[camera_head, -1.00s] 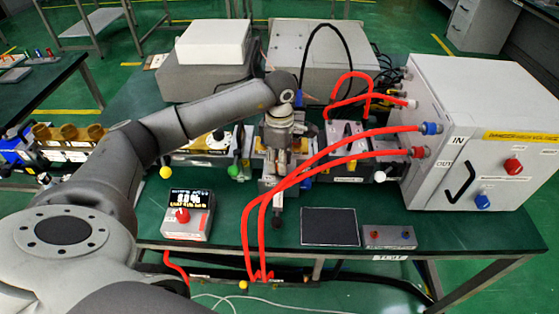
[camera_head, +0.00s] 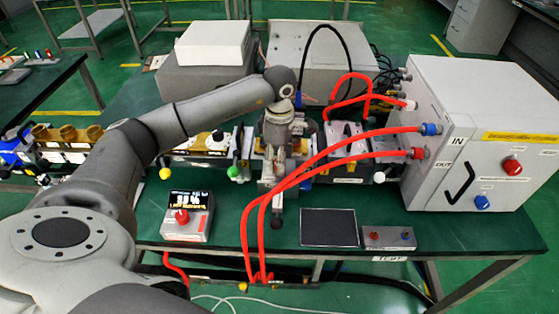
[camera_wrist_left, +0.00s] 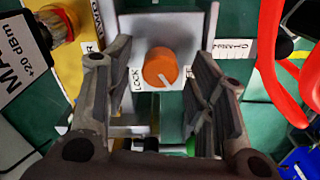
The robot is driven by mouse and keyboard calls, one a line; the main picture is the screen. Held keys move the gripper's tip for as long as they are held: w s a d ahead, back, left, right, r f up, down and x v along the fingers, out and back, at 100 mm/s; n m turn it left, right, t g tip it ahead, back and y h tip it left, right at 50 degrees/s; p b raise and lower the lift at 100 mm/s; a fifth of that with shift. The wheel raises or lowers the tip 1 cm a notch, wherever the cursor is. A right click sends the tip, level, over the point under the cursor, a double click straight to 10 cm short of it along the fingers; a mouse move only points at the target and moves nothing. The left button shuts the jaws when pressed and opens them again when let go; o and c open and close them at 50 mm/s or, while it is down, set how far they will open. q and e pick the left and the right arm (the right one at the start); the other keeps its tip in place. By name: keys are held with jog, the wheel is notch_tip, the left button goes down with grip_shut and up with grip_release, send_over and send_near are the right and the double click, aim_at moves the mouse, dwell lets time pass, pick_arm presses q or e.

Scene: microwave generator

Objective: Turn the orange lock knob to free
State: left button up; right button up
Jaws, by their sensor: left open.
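The orange lock knob (camera_wrist_left: 160,68) shows in the left wrist view on a light grey plate (camera_wrist_left: 190,28). The word LOCK is printed to its left, and another label, hard to read, lies to its right. A white mark on the knob points down and slightly right. My left gripper (camera_wrist_left: 162,62) is open, with one finger on each side of the knob and a visible gap to each. In the head view my left gripper (camera_head: 278,148) hangs over the middle of the bench setup and hides the knob. My right gripper is not in view.
Red hoses (camera_head: 310,165) pass close to the right of the gripper, from a white cabinet (camera_head: 440,115). A meter with a red knob (camera_head: 187,214) stands at the front left. A black pad (camera_head: 329,227) lies at the front right. Other modules stand on both sides.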

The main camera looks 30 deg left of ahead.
pick_arm(q)
notch_tip(320, 180, up, 11)
jog(key=shift+f, duration=0.15)
dwell(0.6)
